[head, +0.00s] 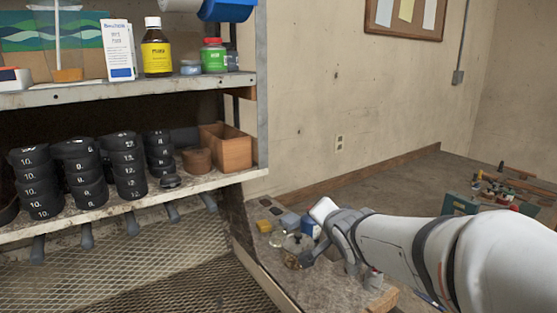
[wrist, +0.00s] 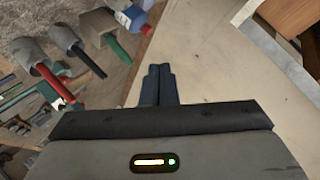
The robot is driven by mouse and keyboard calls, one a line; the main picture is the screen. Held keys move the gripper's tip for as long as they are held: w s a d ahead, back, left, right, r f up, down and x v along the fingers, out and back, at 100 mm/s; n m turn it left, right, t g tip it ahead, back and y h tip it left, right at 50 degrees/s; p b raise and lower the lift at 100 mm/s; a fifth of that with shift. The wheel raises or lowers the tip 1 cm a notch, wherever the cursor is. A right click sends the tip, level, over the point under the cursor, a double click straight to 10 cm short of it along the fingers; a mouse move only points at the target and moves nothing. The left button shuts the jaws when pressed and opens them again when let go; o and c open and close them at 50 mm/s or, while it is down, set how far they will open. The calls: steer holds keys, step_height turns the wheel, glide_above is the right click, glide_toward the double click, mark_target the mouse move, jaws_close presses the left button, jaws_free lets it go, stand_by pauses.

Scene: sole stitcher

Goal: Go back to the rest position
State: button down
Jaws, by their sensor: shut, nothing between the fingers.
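My gripper (wrist: 158,85) shows in the wrist view with its two dark fingers together and nothing between them. They point toward a pale, plain surface (wrist: 205,75). In the head view my white arm reaches in from the lower right, over the right-hand bench (head: 268,224). The fingertips are hard to make out there, hidden by the wrist or too small to tell.
Small jars and a blue-white box (head: 310,227) stand close to my wrist. A shelf (head: 130,202) with stacked black rolls and a wooden box (head: 231,150) is at left. In the wrist view, tools with red (wrist: 60,88) and green handles lie at left.

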steer(key=s+d+f+n+g, duration=0.1)
steer(key=s+f+n+g, duration=0.2)
steer(key=s, duration=0.5)
steer(key=s+d+f+n+g+h, duration=0.1)
steer(key=s+d+f+n+g, duration=0.1)
steer(key=s, duration=0.6)
steer(key=s+d+f+n+g, duration=0.2)
steer(key=s+f+n+g, duration=0.1)
steer(key=s, duration=0.5)
steer(key=shift+f+n+g+h, duration=0.3)
steer(key=shift+f+g, duration=0.4)
steer(key=shift+g, duration=0.1)
steer(key=shift+s, duration=0.1)
